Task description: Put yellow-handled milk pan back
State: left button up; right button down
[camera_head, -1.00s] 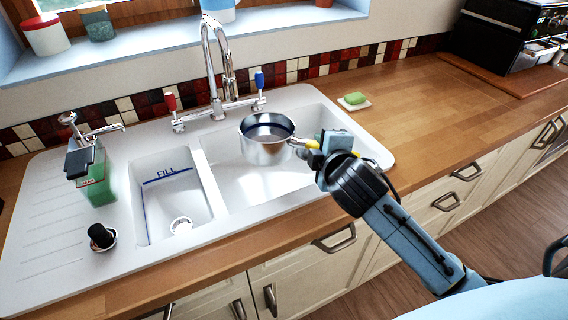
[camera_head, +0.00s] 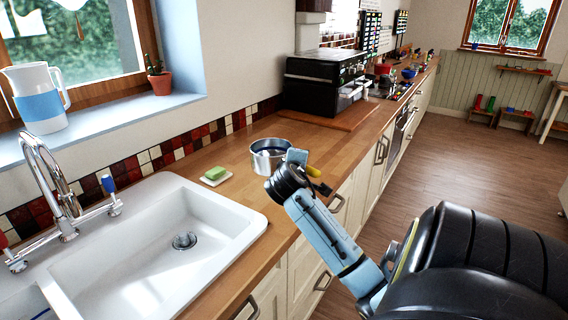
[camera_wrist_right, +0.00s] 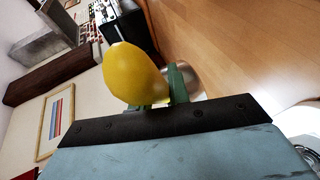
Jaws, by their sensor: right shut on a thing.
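The steel milk pan (camera_head: 270,155) shows in the head view above the wooden worktop, to the right of the sink and the green soap. I cannot tell whether its base touches the worktop. My right gripper (camera_head: 297,160) is shut on its handle, at the pan's right side. The yellow handle end (camera_head: 314,172) sticks out past the gripper. In the right wrist view the yellow handle (camera_wrist_right: 133,72) is large and close between the fingers, and hides most of the pan. My left gripper is not in view.
The white sink (camera_head: 150,250) and tap (camera_head: 55,185) are at left. Green soap (camera_head: 215,173) lies on a dish beside the sink. A black oven (camera_head: 325,80) stands on a wooden board further back. Cabinet fronts run along the right.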

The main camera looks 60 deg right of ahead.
jog(key=shift+r, duration=0.1)
jog(key=shift+a+f, duration=0.1)
jog(key=shift+f, duration=4.35)
jog(key=c, duration=0.7)
grip_release()
jog(key=shift+f, duration=0.15)
jog(key=shift+v, duration=7.05)
jog(key=shift+s+f, duration=0.1)
